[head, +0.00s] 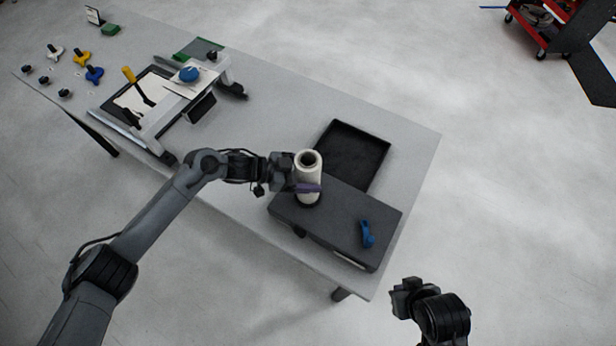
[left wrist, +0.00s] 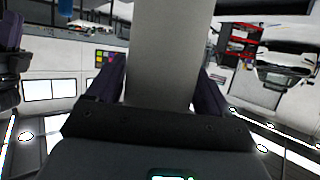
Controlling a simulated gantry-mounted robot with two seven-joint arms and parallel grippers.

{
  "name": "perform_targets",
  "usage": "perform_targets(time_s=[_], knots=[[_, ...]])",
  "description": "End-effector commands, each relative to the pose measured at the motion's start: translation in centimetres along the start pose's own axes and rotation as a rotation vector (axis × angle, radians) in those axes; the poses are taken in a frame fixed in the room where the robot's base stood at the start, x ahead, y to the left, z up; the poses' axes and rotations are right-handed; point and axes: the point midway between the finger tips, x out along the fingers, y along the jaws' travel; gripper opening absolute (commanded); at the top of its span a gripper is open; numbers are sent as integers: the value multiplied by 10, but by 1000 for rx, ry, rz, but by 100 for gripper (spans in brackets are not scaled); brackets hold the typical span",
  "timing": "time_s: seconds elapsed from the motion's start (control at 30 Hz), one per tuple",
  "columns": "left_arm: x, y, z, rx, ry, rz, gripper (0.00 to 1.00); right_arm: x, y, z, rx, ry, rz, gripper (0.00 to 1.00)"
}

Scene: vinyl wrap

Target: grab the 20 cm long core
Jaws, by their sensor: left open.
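A whitish hollow core (head: 309,170) stands upright at the back left end of a dark grey box (head: 340,215) in the head view. Its round open end faces up. My left gripper (head: 306,188) is at the core from the left, with a purple finger across its lower half. In the left wrist view the core (left wrist: 166,50) rises between the two purple fingers of my open left gripper (left wrist: 160,88). Whether the fingers touch it I cannot tell. My right gripper (head: 404,296) is off the table's front right side, and its jaws are not clear.
A black tray (head: 377,148) lies behind the box. A blue tool (head: 367,234) lies on the box's right part. A frame-like fixture (head: 165,123) with a blue knob (head: 189,74) and several coloured knobs are at the table's left. The middle back of the table is clear.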

Motion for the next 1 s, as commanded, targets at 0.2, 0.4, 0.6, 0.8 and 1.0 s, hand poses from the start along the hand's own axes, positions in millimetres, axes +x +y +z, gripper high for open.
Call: perform_targets(time_s=[0.2, 0.4, 0.6, 0.8, 1.0], knots=[[0, 0, 0, 0, 0, 0, 56, 0, -1, 0, 2, 0, -2, 0], [0, 0, 0, 0, 0, 0, 26, 0, -1, 0, 2, 0, -2, 0], [0, 0, 0, 1, 1, 0, 18, 0, 0, 0, -1, -1, 0, 0], [-2, 0, -4, 2, 1, -1, 18, 1, 1, 1, -7, -1, 5, 0], [-8, 0, -18, 3, 2, -1, 18, 3, 2, 1, -8, -2, 5, 0]])
